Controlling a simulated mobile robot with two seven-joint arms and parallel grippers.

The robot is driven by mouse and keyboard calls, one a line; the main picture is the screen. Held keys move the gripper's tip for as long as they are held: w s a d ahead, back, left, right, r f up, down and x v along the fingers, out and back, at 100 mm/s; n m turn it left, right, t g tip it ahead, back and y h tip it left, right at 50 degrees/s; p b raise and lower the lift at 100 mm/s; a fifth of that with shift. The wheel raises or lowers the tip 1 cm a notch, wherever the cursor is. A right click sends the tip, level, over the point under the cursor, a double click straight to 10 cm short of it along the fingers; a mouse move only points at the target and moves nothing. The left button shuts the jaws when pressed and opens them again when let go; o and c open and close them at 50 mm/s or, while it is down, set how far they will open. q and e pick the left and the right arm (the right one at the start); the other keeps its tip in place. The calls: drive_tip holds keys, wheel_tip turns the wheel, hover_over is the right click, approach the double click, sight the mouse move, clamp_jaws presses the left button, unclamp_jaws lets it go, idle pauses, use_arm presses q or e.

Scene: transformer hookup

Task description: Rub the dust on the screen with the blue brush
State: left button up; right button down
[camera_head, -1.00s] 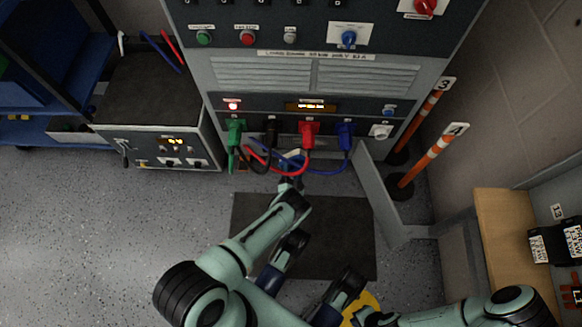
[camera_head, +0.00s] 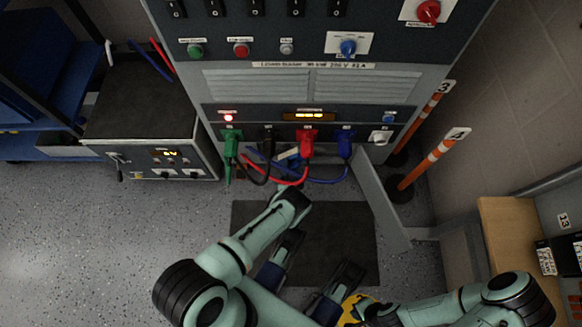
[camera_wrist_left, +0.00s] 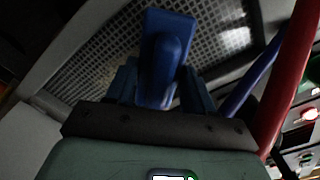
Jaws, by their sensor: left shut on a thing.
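The blue brush (camera_wrist_left: 165,60) is between the fingers of my left gripper (camera_wrist_left: 160,92), which is shut on it, in the left wrist view. Its bristles are hidden. Behind it is a grey perforated metal screen (camera_wrist_left: 100,58) in a pale frame. A whitish patch (camera_wrist_left: 236,38), perhaps dust, shows on the screen right of the brush. I cannot tell whether the brush touches the screen. In the head view my left arm reaches to the cabinet's lower front, where the cables and my own wrist largely hide the gripper and screen. My right gripper is out of view.
Green, black, red and blue plugs (camera_head: 307,142) with looping cables hang close around my left wrist. An open panel (camera_head: 380,200) stands right of it, with orange-white posts (camera_head: 435,158) beyond. A smaller unit (camera_head: 150,130) stands left. Floor is free at left.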

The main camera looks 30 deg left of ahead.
sight(300, 164)
use_arm(q)
drive_tip(key=shift+x, duration=0.95)
drive_tip(key=shift+w+d, duration=0.4)
drive_tip(key=shift+d, duration=0.4)
drive_tip(key=shift+w+d, duration=0.45)
drive_tip(key=shift+d, duration=0.35)
drive_tip(key=w+d, duration=0.5)
drive_tip(key=d, duration=0.4)
drive_tip(key=shift+w, duration=0.4)
drive_tip(key=shift+a+r, duration=0.1)
drive_tip(key=shift+a, duration=0.05)
